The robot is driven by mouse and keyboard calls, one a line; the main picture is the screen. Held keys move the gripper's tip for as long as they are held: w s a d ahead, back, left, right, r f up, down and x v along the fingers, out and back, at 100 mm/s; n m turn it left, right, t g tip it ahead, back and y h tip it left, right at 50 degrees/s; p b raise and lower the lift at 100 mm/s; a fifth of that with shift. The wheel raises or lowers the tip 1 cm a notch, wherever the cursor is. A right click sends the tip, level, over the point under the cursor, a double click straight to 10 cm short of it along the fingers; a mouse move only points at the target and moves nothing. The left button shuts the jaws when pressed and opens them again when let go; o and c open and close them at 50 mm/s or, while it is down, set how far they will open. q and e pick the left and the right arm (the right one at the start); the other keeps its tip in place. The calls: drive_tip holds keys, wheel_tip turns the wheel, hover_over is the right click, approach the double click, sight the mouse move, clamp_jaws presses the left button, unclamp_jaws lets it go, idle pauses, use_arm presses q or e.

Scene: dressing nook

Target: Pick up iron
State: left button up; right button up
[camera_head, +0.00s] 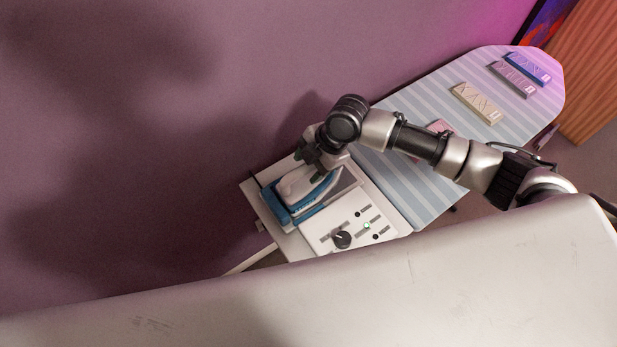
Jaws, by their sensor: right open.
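A white and blue iron (303,189) rests on the white control station (384,201) at the left end of the ironing board. My right gripper (318,168) is over the iron, close above its handle. The gripper is open, but its fingers are dark and partly hidden by the wrist. I cannot tell whether the fingers touch the handle. The iron's upper back part is hidden behind the gripper. My left gripper is not in view.
The striped ironing board (412,188) extends to the upper right. On it lie a beige box (477,103), a purple-grey box (511,79), a blue box (527,68) and a pink one (440,127) partly behind my right arm. A purple wall (150,150) stands behind.

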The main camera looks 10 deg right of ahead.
drive_tip(key=shift+a+f, duration=0.15)
drive_tip(key=shift+f, duration=0.15)
clamp_jaws()
drive_tip(key=shift+w+r, duration=0.1)
drive_tip(key=shift+r, duration=0.05)
drive_tip(key=shift+r, duration=0.1)
